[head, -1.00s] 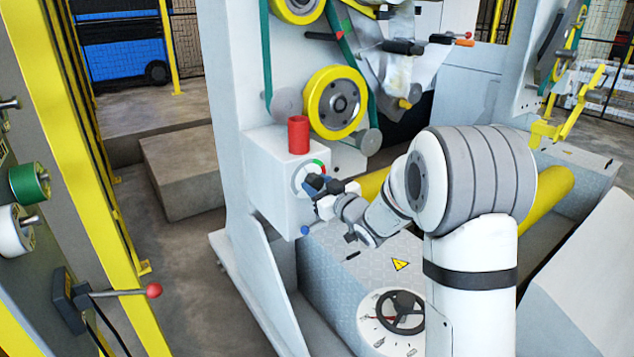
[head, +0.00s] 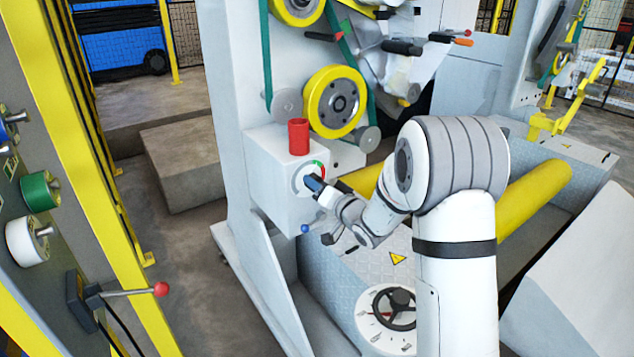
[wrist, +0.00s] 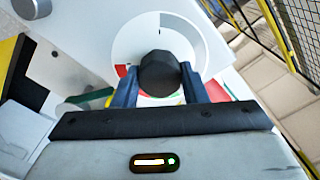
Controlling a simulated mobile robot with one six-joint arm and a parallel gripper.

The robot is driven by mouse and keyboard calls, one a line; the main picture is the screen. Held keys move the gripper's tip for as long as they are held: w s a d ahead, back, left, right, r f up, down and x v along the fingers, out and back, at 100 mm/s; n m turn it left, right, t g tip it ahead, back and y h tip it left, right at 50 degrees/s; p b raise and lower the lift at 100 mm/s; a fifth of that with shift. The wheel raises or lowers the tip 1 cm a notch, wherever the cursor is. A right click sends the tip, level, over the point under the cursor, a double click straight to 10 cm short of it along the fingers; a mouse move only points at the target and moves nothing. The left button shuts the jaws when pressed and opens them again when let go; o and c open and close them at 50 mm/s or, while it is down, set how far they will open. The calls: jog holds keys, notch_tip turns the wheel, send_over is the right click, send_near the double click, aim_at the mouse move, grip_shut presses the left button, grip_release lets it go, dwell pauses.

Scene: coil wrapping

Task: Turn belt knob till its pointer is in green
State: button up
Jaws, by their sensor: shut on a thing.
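The belt knob (wrist: 158,73) is a black faceted knob at the middle of a round white dial (wrist: 127,42) in the wrist view. My gripper (wrist: 158,82) has its two blue fingers on either side of the knob, shut on it. The dial (head: 299,180) sits on the front of a white box in the head view, with a green arc and a red arc on its edge. My gripper (head: 313,184) hides the knob there. In the wrist view the dial shows a grey arc and a red patch; I cannot make out where the pointer stands.
A red cup-shaped part (head: 299,138) stands on top of the white box. A yellow-rimmed wheel (head: 337,102) and a green belt are just above. A small blue ball (head: 305,229) is below the dial. A handwheel (head: 392,310) and a red-tipped lever (head: 160,289) are lower down.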

jog(key=shift+s+a+f+m, duration=0.1)
jog(key=shift+f+m, duration=0.15)
jog(key=shift+m, duration=0.45)
jog(key=shift+p, duration=0.3)
jog(key=o, duration=1)
jog(key=shift+r, duration=0.15)
jog(key=v, duration=0.7)
jog(key=shift+s+d, duration=0.25)
jog(key=shift+s, duration=0.05)
jog(key=shift+r, duration=0.1)
